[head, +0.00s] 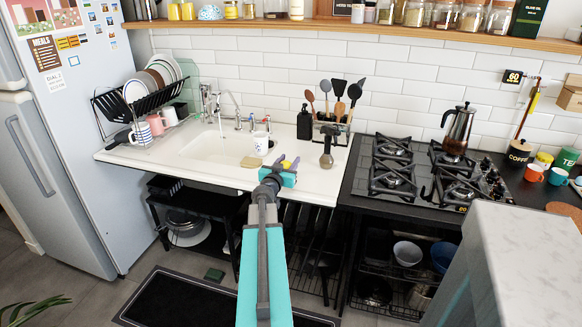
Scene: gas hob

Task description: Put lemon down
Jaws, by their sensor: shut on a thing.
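My gripper (290,166) is at the end of my teal arm, over the white counter to the right of the sink and near its front edge. It is shut on the lemon (287,164), of which only a small yellow part shows between the jaws. The rest of the lemon is hidden by the gripper. I cannot tell whether the lemon touches the counter.
The sink (215,150) has a running tap (222,112). A beige sponge-like piece (251,162) and a patterned mug (262,143) are left of my gripper. A dark grinder-like object (326,150) stands to its right, before a utensil rack (333,120). The gas hob (420,185) holds a moka pot (457,130).

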